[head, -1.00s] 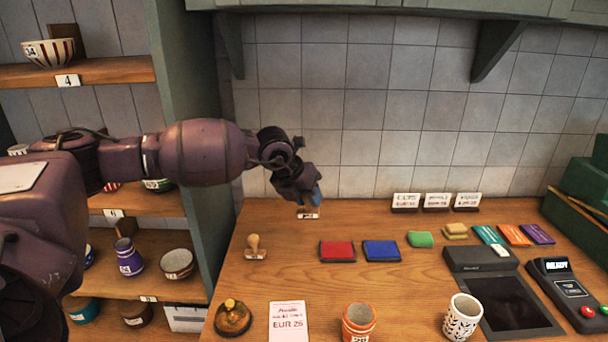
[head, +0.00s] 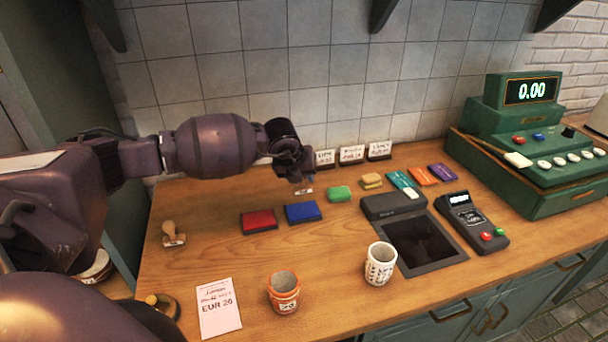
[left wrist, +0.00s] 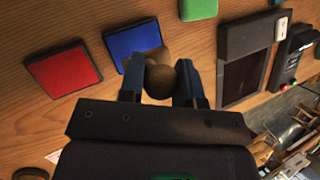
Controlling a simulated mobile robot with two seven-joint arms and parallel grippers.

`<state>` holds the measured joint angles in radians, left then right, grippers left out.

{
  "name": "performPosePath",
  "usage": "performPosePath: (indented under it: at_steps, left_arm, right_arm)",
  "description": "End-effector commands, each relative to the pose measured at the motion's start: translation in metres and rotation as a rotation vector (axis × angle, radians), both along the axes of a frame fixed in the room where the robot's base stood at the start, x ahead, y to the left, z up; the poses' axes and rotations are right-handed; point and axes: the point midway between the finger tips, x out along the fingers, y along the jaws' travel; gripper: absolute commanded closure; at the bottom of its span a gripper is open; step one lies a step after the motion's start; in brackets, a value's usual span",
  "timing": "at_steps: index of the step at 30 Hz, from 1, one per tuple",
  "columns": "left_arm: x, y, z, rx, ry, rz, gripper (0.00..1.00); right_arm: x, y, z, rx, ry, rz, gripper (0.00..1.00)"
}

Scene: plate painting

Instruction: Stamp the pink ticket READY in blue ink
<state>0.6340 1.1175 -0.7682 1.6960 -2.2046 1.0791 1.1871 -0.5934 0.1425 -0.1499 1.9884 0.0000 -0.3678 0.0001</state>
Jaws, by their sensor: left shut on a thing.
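The pink ticket (head: 218,309) lies flat at the front left of the counter, printed with EUR 20. The blue ink pad (head: 303,212) lies open behind it to the right, beside the red ink pad (head: 258,221). My left gripper (head: 298,180) is shut on a wooden-handled stamp (left wrist: 160,77), just behind the blue pad in the head view. Only the stamp's light lower end (head: 303,191) shows there; its wording is unreadable. The blue pad also shows in the left wrist view (left wrist: 131,42). Another stamp (head: 173,236) stands on the left. My right gripper is out of view.
An orange cup (head: 284,292) stands right of the ticket, and a patterned white cup (head: 380,264) farther right. A green block (head: 339,194), a dark tray (head: 420,245), a card terminal (head: 472,222) and a green register (head: 535,150) occupy the right. Bare wood lies between pads and ticket.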

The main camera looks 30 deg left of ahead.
Motion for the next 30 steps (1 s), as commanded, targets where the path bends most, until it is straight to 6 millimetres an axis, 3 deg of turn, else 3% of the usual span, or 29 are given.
performPosePath:
  at_steps: [18,30]
  left_arm:
    - [0.0,0.0,-0.052,0.0,0.001,0.0,0.84]
    - [0.0,0.0,-0.056,-0.001,0.0,0.0,0.84]
  right_arm:
    - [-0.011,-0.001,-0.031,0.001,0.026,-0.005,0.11]
    - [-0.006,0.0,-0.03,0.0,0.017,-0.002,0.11]
